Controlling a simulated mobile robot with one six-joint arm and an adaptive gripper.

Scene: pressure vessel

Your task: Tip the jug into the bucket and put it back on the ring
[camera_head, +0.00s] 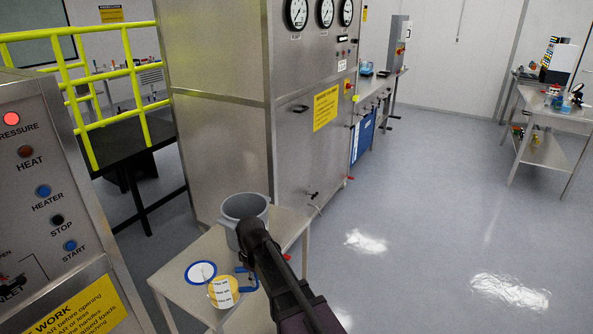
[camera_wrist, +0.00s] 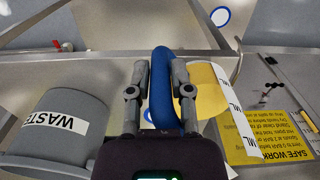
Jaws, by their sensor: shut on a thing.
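The jug (camera_head: 221,292) has a blue handle and shows yellow, with white ML markings. In the wrist view the jug (camera_wrist: 208,95) is right of my gripper. My gripper (camera_wrist: 160,72) is shut on the blue handle (camera_wrist: 162,90), one finger on each side. The grey bucket (camera_head: 244,208) stands on the small table behind the jug; its WASTE label shows on the bucket (camera_wrist: 68,140) at left in the wrist view. The blue-rimmed white ring (camera_head: 200,272) lies bare on the table, beside the jug in the picture. I cannot tell the jug's exact height or tilt.
The small steel table (camera_head: 175,272) has little free room. A control panel (camera_head: 45,170) with buttons stands close at left. A tall steel cabinet (camera_head: 215,100) with gauges rises behind the bucket. Open floor (camera_head: 430,220) lies to the right, with another table (camera_head: 545,120) farther off.

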